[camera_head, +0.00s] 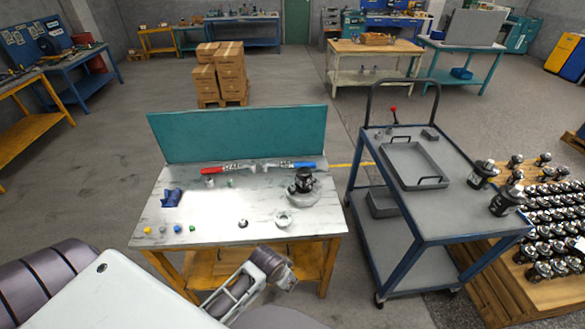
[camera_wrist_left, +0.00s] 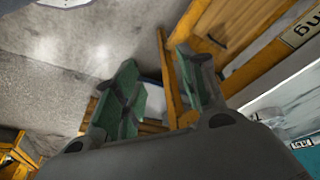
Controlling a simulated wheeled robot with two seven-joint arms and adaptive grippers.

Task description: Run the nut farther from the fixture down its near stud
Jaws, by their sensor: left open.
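A dark motor-like unit (camera_head: 303,182) stands upright on a round base at the right of the white worktable (camera_head: 215,215). A pale ring-shaped part (camera_head: 283,218) lies in front of it, and a small dark-topped part (camera_head: 243,223) sits to its left. I cannot tell at this size which pieces are the fixture, the nuts or the studs. My left gripper (camera_head: 278,268) is at the table's front edge, low and apart from these parts. In the left wrist view my left gripper (camera_wrist_left: 160,88) has its green-padded fingers spread, with nothing between them. My right gripper is not in view.
A red-and-blue-handled tool (camera_head: 255,167) lies along the back, before a teal panel (camera_head: 240,134). A blue item (camera_head: 172,197) and several small coloured pieces (camera_head: 177,228) are at the left. A blue cart (camera_head: 455,215) stands right of the table. The table's middle is mostly clear.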

